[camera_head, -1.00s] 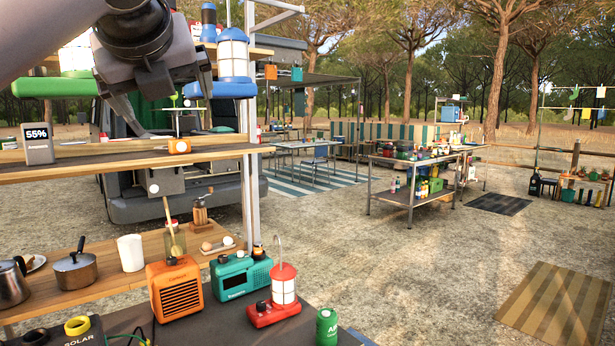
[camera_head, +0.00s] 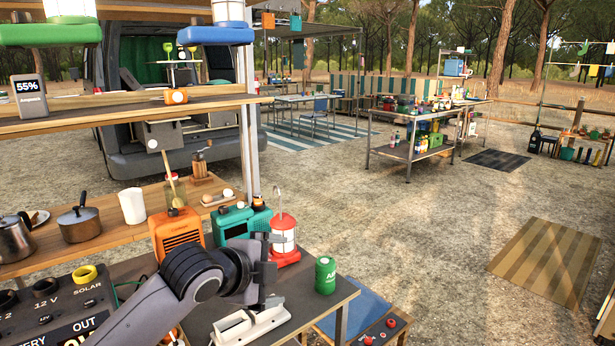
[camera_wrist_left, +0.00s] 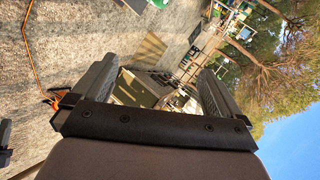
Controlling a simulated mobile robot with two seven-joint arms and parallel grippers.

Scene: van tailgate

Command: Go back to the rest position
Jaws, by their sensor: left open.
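My left gripper (camera_head: 266,262) is over the front table, its arm reaching in from the bottom left. It is in front of the red lantern (camera_head: 284,238) and hides part of the teal radio (camera_head: 233,222) and orange heater (camera_head: 178,228). In the left wrist view the two fingers of the gripper (camera_wrist_left: 152,88) stand wide apart with nothing held between them. That view is turned sideways and looks out over the ground and trees. My right gripper is not in view.
A pale grey object (camera_head: 250,326) lies on the table below the gripper. A green can (camera_head: 325,275) stands to the right. The power box (camera_head: 60,305) is at the lower left. Shelves with a blue-based lantern (camera_head: 215,33) rise at the left. Open ground lies to the right.

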